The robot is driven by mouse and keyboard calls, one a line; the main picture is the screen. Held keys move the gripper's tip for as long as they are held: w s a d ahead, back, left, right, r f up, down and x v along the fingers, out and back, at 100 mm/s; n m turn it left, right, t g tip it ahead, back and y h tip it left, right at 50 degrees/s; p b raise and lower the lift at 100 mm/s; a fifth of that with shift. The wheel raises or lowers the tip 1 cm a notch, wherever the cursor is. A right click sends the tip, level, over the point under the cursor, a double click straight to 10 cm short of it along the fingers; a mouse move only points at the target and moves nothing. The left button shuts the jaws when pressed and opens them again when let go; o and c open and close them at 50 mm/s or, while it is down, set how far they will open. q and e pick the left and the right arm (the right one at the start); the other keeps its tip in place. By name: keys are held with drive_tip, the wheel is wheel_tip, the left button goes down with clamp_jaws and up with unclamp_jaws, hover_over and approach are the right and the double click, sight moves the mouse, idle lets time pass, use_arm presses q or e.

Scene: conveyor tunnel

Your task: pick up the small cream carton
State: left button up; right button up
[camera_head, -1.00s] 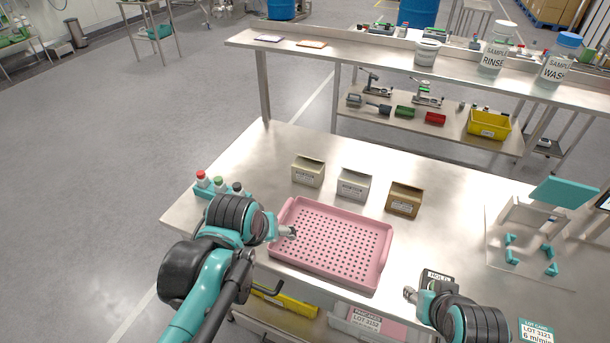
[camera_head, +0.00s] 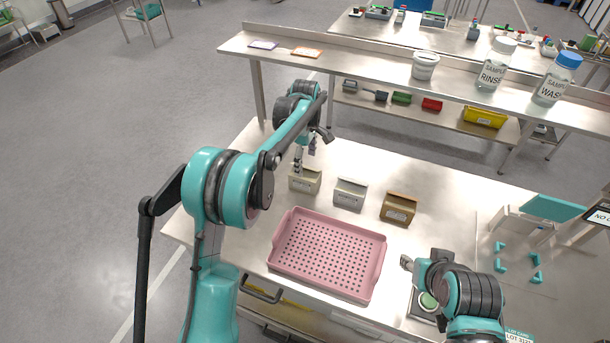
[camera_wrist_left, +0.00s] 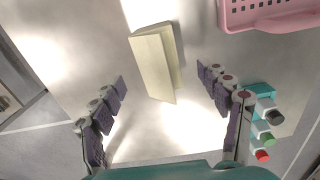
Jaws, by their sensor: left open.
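The small cream carton (camera_head: 308,184) stands at the left end of a row of three on the steel table. My left gripper (camera_head: 304,157) is just above it, pointing down, and hides part of its top. In the left wrist view the cream carton (camera_wrist_left: 154,64) lies between and beyond the spread fingers of my left gripper (camera_wrist_left: 163,82), which is open and empty. My right gripper (camera_head: 408,263) is low at the right of the pink tray; its fingers are too small to read.
A pale grey carton (camera_head: 349,194) and a brown carton (camera_head: 397,208) stand right of the cream one. A pink perforated tray (camera_head: 379,262) lies in front, empty. Capped bottles in a teal rack (camera_wrist_left: 262,90) show in the left wrist view. A raised shelf (camera_head: 370,63) runs behind.

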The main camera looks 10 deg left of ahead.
sight(305, 173)
use_arm(q)
drive_tip(key=shift+w+d+f, duration=0.1)
drive_tip(key=shift+w+f, duration=0.15)
drive_tip(key=shift+f, duration=0.4)
drive_tip(key=f+b, duration=0.2)
drive_tip(key=f, duration=0.5)
drive_tip(key=shift+a+f, duration=0.2)
drive_tip(key=shift+r, duration=0.1)
drive_tip(key=shift+c, duration=0.6)
drive_tip(key=c, duration=1.3)
